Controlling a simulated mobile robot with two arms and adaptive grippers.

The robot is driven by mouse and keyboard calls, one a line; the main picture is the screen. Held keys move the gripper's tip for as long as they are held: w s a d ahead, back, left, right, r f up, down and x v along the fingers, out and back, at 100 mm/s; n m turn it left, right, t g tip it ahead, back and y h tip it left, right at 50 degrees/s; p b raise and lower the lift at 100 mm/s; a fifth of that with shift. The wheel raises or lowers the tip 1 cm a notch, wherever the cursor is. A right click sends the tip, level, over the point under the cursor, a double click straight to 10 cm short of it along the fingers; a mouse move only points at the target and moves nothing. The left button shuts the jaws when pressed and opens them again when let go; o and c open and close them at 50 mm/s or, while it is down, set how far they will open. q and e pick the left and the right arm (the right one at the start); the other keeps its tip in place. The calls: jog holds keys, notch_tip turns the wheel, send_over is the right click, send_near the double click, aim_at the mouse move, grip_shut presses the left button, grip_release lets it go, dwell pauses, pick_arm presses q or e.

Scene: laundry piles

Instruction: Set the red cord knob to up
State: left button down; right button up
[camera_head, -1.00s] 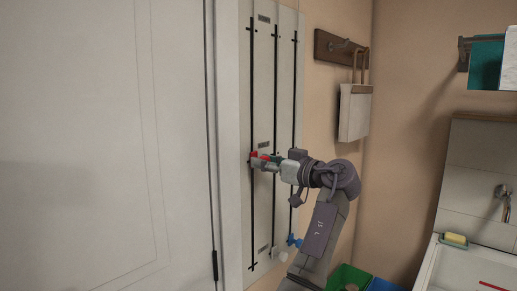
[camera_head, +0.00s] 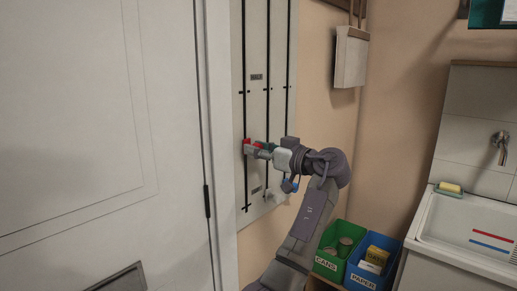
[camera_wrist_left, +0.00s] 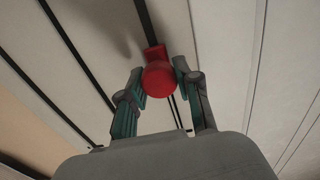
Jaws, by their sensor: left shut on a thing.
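The red cord knob (camera_head: 248,145) is on the leftmost dark track of the pale wall panel (camera_head: 255,40), between the middle label (camera_head: 257,77) and the lower label (camera_head: 256,190). My left gripper (camera_head: 255,148) reaches in from the right and is shut on the red knob. In the left wrist view the round red knob (camera_wrist_left: 158,78) sits between the two fingers, with its track running behind it. The gripper partly hides the knob in the head view. My right gripper is not in view.
A blue knob (camera_head: 288,185) and a white knob (camera_head: 272,196) are low on the other tracks. A white door (camera_head: 90,150) is at left. Green (camera_head: 326,263) and blue (camera_head: 358,278) bins and a sink (camera_head: 462,232) are at right.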

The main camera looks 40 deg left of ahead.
pick_arm(q)
jog(key=shift+a+f, duration=0.1)
jog(key=c, duration=0.8)
grip_release()
jog(key=shift+a, duration=0.1)
jog(key=d, duration=0.8)
jog(key=s+d, duration=0.1)
jog(key=d, duration=0.3)
